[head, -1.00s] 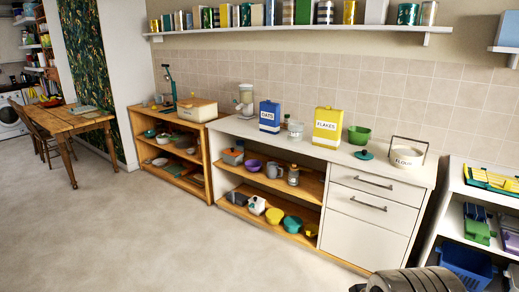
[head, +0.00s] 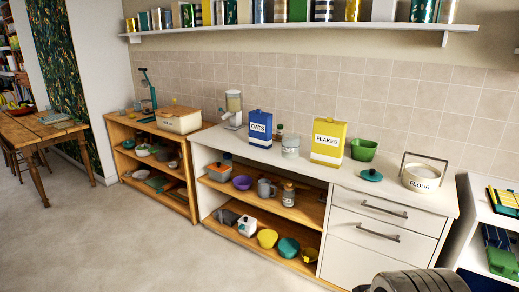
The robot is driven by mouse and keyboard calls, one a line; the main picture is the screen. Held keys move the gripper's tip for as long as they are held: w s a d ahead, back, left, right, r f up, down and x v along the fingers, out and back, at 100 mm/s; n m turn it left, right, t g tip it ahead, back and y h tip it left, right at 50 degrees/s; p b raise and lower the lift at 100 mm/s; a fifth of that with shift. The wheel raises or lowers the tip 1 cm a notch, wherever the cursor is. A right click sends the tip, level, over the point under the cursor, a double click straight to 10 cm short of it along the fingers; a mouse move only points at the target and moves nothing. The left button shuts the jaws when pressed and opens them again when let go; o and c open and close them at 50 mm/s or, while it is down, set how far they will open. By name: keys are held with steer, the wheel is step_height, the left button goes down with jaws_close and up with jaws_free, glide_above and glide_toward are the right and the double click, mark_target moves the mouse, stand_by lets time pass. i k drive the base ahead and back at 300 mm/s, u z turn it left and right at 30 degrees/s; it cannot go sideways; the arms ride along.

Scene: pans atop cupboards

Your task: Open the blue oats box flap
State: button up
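The blue oats box (head: 260,129) stands upright on the white counter, with a white label reading OATS. Its top looks closed, though the flap is too small to make out clearly. A grey ribbed part of my own body shows at the bottom right edge. My gripper's fingers are not in view, and nothing of mine touches the box.
On the counter near the box stand a white canister (head: 290,147), a yellow flakes box (head: 328,142), a green bowl (head: 364,149), a teal lid (head: 371,175) and a flour tin (head: 423,173). A blender (head: 233,110) is to the left. The floor in front is clear.

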mark_target(258, 112)
steer(key=u, duration=0.1)
steer(key=i, duration=1.8)
steer(key=u, duration=0.5)
steer(key=i, duration=1.5)
steer(key=u, duration=0.25)
